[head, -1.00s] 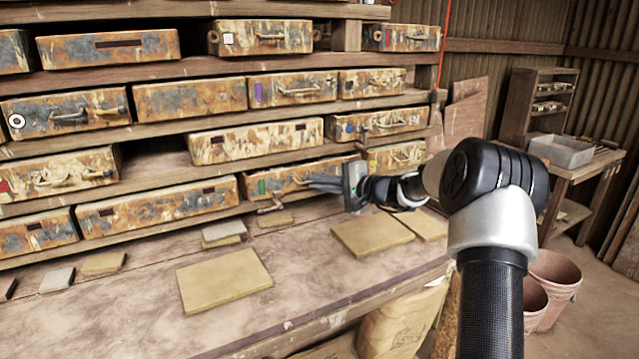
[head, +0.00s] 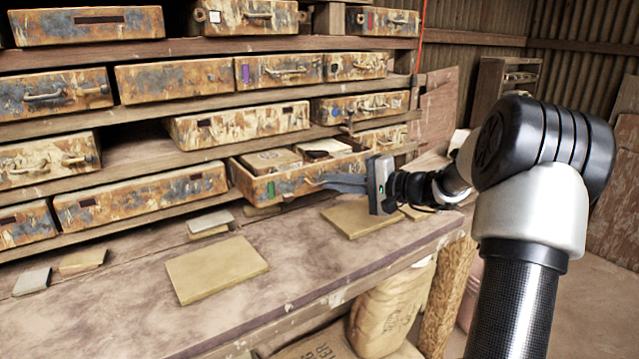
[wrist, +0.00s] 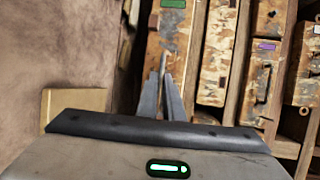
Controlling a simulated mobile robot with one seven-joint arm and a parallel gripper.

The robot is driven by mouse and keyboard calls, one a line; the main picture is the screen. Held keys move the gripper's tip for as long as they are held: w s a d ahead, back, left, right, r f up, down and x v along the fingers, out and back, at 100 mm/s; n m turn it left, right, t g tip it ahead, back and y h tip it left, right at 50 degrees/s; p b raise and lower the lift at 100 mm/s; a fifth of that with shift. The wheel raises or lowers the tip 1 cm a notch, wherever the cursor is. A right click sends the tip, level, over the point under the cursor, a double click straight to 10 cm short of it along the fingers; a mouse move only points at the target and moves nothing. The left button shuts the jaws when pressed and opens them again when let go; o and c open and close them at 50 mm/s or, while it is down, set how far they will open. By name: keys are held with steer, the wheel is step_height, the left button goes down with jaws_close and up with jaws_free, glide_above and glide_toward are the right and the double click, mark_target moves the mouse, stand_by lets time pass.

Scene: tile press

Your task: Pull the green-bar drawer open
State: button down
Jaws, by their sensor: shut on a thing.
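The green-bar drawer (head: 291,183) is a rusty, paint-worn drawer low on the rack, with a small green bar on the left of its front. It stands out from the shelf, and tile-like pieces show inside its open top. In the wrist view the drawer front (wrist: 167,40) with its green bar is at the top centre. My gripper (head: 322,182) is shut on the drawer's handle, at the right part of the front. The fingers (wrist: 164,82) meet at the handle in the wrist view and hide most of it.
Other rusty drawers (head: 239,124) fill the rack above and to the left. Flat yellowish tiles (head: 217,269) lie on the wooden bench (head: 120,315) below. One tile (head: 362,218) lies under my gripper. Sacks (head: 392,305) stand below the bench.

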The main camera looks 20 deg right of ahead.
steer(key=s+d+b, duration=0.1)
steer(key=s+d, duration=0.1)
steer(key=s, duration=0.5)
steer(key=shift+f, duration=0.2)
steer(key=shift+s, duration=0.1)
steer(key=c, duration=1.9)
jaws_free()
steer(key=shift+r, duration=0.1)
steer(key=p+v, duration=0.2)
steer(key=v, duration=1.5)
steer(key=shift+s+d+r, duration=0.1)
steer(key=shift+s, duration=0.1)
